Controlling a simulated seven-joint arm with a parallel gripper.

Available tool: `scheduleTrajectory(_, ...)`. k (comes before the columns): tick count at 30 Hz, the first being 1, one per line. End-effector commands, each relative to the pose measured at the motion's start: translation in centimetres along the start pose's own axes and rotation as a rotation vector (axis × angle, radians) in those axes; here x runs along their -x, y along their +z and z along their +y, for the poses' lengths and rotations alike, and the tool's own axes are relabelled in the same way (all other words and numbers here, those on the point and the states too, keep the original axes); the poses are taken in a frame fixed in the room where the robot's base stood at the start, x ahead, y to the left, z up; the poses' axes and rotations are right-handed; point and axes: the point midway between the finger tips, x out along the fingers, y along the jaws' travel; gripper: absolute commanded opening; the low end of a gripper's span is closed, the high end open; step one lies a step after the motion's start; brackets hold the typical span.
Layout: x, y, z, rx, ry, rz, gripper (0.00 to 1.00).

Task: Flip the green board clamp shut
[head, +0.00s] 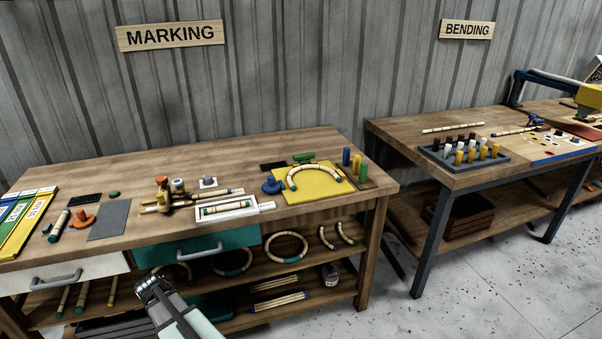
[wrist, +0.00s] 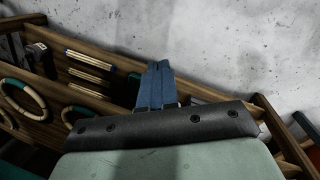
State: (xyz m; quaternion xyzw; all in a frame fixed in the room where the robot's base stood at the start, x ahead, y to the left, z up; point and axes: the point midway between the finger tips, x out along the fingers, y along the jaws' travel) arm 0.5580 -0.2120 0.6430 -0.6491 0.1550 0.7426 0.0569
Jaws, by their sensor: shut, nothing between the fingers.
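A small green piece (head: 303,157), which looks like the green board clamp, sits at the far edge of the yellow board (head: 322,189) on the marking bench. It is too small to tell whether its lever is up or down. A bent rattan piece (head: 308,172) with green ends lies in an arch on the board. My gripper (head: 147,284) is in front of the bench, low and left of the board, well away from it. In the wrist view its blue fingers (wrist: 156,85) are together and empty, over the lower shelf and floor. The clamp is not in the wrist view.
A blue round piece (head: 272,186) stands at the board's left, and coloured pegs (head: 356,164) at its right. A white tray (head: 236,212) lies in front. A second bench (head: 480,176) stands at right.

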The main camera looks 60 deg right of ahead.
Motion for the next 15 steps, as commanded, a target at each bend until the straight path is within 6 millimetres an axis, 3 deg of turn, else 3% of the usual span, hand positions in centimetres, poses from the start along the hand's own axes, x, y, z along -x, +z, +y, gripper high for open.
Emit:
scheduleTrajectory(6, 4.7, -3.0, 4.1, -0.059, 0.021, 0.059, 0.0)
scheduleTrajectory(15, 11.4, -5.7, 10.0, -0.14, 0.054, 0.134, 0.0)
